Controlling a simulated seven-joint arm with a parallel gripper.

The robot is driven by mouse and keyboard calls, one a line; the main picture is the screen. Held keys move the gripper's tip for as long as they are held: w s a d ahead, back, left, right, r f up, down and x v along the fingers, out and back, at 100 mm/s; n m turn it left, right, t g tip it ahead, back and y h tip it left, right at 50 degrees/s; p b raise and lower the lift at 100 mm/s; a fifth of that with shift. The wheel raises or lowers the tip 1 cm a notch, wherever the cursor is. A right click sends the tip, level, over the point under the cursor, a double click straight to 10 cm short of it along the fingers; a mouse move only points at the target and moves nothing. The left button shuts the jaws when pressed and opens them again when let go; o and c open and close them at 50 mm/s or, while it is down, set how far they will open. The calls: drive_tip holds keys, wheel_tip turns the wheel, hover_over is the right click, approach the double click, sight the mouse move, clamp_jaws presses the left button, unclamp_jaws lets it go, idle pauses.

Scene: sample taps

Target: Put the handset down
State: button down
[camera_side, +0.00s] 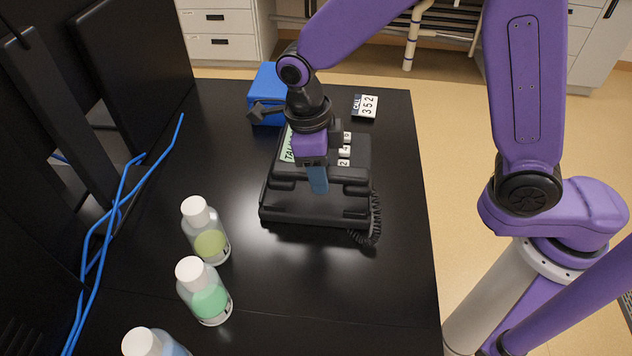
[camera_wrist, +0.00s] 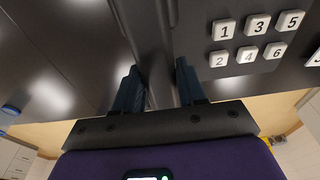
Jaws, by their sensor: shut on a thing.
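The black desk phone (camera_side: 315,213) stands on the dark table, with white number keys (camera_side: 344,150) and a pale label (camera_side: 287,146). The black handset (camera_side: 349,174) lies across the phone's front part, level or nearly so. My gripper (camera_side: 318,182) points down over its middle, with a blue finger on the near side. In the wrist view the handset (camera_wrist: 145,35) runs between the two blue fingers, and my gripper (camera_wrist: 156,82) is shut on it. The arm and finger hide its middle. I cannot tell whether it touches the cradle.
A coiled cord (camera_side: 371,222) hangs at the phone's right. A blue box (camera_side: 266,84) and a card reading CALL 352 (camera_side: 365,106) are behind. Several capped bottles (camera_side: 207,235) stand front left, near blue cables (camera_side: 108,220). The table's front right is clear.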

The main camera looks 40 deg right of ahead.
sight(316, 199)
drive_tip(key=shift+w+a+f, duration=0.15)
drive_tip(key=shift+w+f, duration=0.1)
drive_tip(key=shift+f, duration=1.75)
drive_tip(key=shift+f, duration=0.15)
drive_tip(key=c, duration=0.6)
unclamp_jaws()
drive_tip(key=shift+c, duration=0.2)
